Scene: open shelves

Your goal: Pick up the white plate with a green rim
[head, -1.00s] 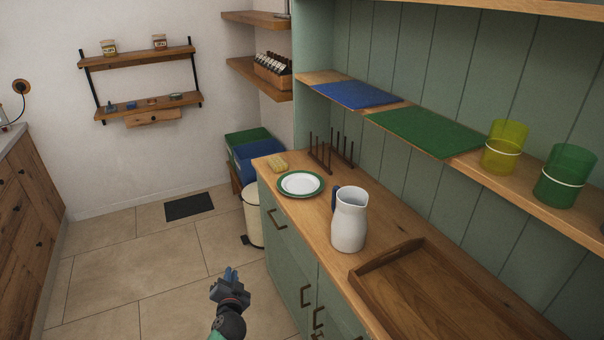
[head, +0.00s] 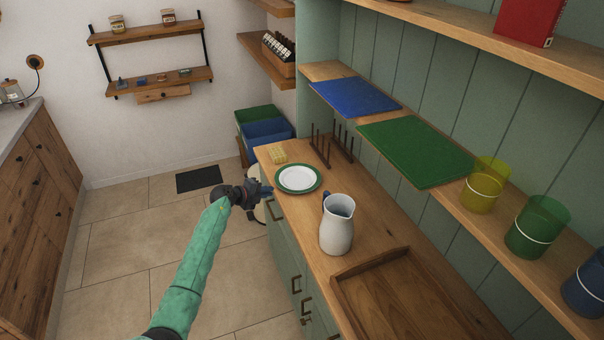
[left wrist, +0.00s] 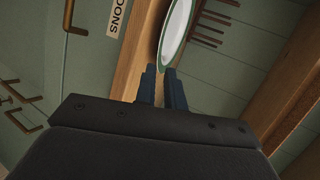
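The white plate with a green rim (head: 298,179) lies flat on the wooden counter near its far left end. It also shows in the left wrist view (left wrist: 175,33), just beyond the fingertips. My left gripper (head: 266,191) is beside the counter's left edge, close to the plate's near left side. In the left wrist view its two dark blue fingers (left wrist: 162,84) stand a small gap apart with nothing between them. They look apart from the plate. My right gripper is in neither view.
A white jug (head: 337,226) stands nearer on the counter, beside a wooden tray (head: 381,289). The shelf above holds blue (head: 354,96) and green (head: 417,151) boards and coloured cups.

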